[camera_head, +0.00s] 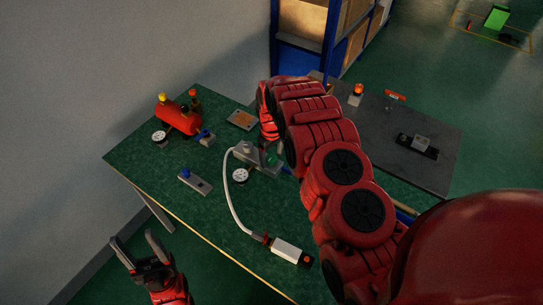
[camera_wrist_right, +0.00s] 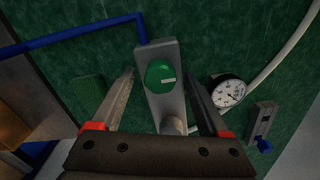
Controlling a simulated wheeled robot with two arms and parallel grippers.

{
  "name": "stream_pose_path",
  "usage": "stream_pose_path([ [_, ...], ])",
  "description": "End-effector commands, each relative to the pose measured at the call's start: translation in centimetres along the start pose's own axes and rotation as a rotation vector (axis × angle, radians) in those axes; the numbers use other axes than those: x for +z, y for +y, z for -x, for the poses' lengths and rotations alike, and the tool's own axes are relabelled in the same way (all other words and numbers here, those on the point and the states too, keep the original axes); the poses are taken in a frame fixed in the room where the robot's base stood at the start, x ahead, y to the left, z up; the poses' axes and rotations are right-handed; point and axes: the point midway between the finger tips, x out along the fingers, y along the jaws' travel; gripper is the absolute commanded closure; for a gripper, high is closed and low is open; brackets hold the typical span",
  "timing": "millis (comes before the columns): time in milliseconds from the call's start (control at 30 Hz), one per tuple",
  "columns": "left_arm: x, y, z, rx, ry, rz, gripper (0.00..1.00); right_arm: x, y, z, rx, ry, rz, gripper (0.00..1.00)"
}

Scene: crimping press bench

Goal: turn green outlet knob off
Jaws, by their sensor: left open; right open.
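The green outlet knob (camera_wrist_right: 160,76) sits on a grey block (camera_wrist_right: 172,105) in the right wrist view, with a pale mark across its face. It also shows in the head view (camera_head: 271,160), partly beside my right arm. My right gripper (camera_wrist_right: 160,85) is open, with one finger on each side of the block and knob. I cannot tell whether the fingers touch the block. My left gripper (camera_head: 139,250) is open and empty, off the front left of the green bench (camera_head: 150,130).
A blue pipe (camera_wrist_right: 75,39) runs to the block. A white gauge (camera_wrist_right: 228,92) and a white hose (camera_head: 229,195) are close by.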

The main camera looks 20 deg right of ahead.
Motion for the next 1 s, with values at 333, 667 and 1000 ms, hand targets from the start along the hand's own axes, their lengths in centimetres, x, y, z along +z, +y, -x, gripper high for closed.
stream_pose_path([
  [333,0.1,0.0,0.7,0.000,0.000,0.000,0.40,-0.1,0.0,1.7,0.000,0.002,0.000,0.22],
  [667,-0.3,-0.1,-1.6,0.000,0.000,0.000,0.40,0.0,0.0,8.9,0.000,0.000,0.001,0.22],
  [1000,-1.4,-0.4,-8.2,0.000,0.000,0.000,0.40,0.0,0.0,15.5,-0.001,0.000,-0.001,0.22],
])
